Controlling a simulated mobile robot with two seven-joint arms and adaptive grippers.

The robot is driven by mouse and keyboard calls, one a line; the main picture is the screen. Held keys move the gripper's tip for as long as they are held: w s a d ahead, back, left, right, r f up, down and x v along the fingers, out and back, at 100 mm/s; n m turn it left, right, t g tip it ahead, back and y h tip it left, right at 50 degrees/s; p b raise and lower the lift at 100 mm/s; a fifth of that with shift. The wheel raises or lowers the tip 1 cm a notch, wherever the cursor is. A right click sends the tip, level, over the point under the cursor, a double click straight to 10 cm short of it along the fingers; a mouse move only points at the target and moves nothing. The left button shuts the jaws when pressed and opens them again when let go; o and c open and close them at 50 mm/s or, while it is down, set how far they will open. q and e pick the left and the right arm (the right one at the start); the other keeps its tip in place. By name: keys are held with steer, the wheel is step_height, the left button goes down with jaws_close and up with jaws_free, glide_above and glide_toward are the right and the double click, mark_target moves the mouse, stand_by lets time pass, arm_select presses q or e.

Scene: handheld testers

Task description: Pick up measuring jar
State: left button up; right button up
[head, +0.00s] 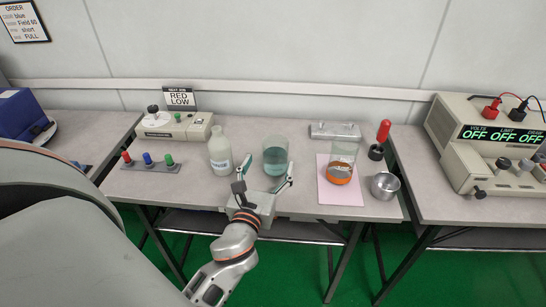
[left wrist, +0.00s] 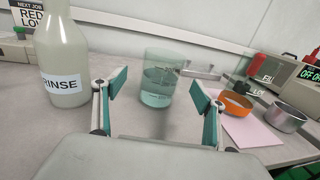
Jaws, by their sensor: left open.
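A clear jar with teal liquid (head: 275,157) stands upright on the middle table, and it also shows in the left wrist view (left wrist: 159,80). A second clear jar (head: 342,162) with an orange band stands on a pink sheet to the right. I cannot tell which is the measuring jar. My left gripper (head: 264,184) is open and empty in front of the teal jar. In the left wrist view its fingers (left wrist: 160,100) are spread, one on each side of that jar's image, with the jar beyond them. My right gripper is not in view.
A RINSE bottle (left wrist: 63,60) stands close left of my left gripper. A metal cup (head: 385,185) and a red-handled tool (head: 381,140) are on the right. Red, blue and green pegs (head: 148,160) sit in a rack on the left. A power supply (head: 495,140) stands far right.

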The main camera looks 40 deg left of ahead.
mark_target(278, 145)
arm_select(q)
steer(key=shift+x, duration=3.05)
steer(key=shift+w+d+f, duration=0.1)
steer(key=shift+d+f, duration=0.05)
steer(key=c, duration=1.6)
